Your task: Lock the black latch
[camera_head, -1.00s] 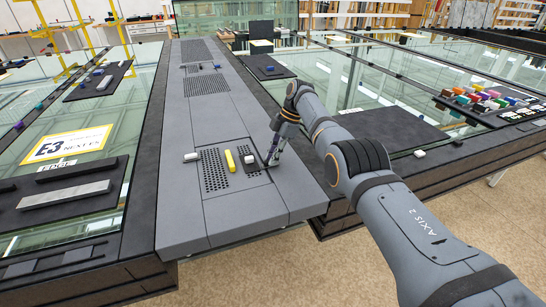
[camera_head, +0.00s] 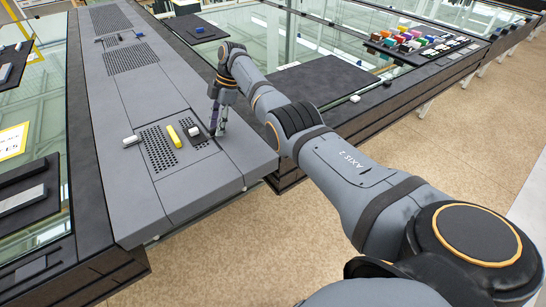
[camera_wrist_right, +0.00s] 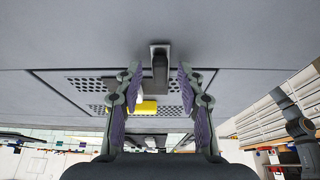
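The black latch (camera_wrist_right: 160,68) shows in the right wrist view as a dark upright bar on a small grey plate, at the edge of a perforated panel. My right gripper (camera_wrist_right: 158,85) is open, with one purple-padded finger on each side of the latch and visible gaps to both. In the head view my right gripper (camera_head: 216,132) points down at the right side of the perforated panel (camera_head: 158,150). There its fingers largely hide the latch. My left gripper is in neither view.
A yellow block (camera_head: 173,136) lies on the panel, with a white-and-black piece (camera_head: 194,131) beside it. A white block (camera_head: 131,141) sits to the left. The grey bench top (camera_head: 190,205) in front of the panel is clear.

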